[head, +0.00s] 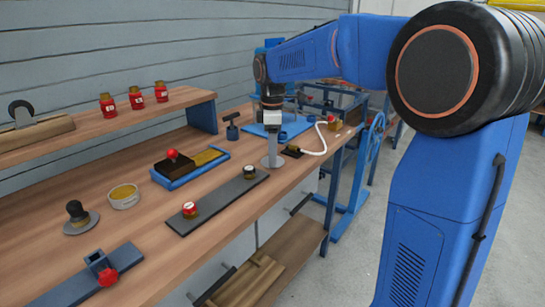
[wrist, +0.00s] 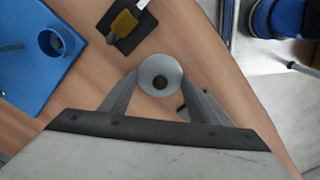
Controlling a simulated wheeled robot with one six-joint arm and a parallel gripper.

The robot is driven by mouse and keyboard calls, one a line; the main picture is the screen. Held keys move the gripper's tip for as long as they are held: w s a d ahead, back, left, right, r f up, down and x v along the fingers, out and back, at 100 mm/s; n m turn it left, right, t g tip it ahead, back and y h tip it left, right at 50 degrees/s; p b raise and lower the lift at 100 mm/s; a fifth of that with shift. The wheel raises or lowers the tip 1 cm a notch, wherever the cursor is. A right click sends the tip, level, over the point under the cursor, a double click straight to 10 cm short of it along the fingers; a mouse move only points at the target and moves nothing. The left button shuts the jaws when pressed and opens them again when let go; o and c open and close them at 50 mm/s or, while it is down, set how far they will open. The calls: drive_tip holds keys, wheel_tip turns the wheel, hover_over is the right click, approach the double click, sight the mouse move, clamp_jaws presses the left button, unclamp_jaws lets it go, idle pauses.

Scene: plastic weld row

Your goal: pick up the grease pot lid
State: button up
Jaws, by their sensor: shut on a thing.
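The grease pot lid appears as a round pale grey disc with a small dark centre in the wrist view (wrist: 149,68). It sits between the tips of my gripper (wrist: 161,80), whose two fingers close on its rim from both sides. In the head view my gripper (head: 272,146) points straight down at the far part of the bench, and the lid (head: 272,162) shows as a grey disc at its tips. I cannot tell whether the lid touches the bench. An open pot of yellowish grease (head: 124,192) stands farther left.
A dark-knobbed piece on a grey disc (head: 80,215) stands at left. A dark strip (head: 220,205) with two knobs and a blue tray (head: 190,167) lie before my gripper. A black pad (wrist: 127,25) and a blue plate (wrist: 35,70) are close by. A shelf (head: 110,127) holds red jars.

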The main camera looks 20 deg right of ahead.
wheel_tip(320, 180, up, 10)
drive_tip(key=shift+f, duration=0.1)
drive_tip(key=shift+a, duration=0.1)
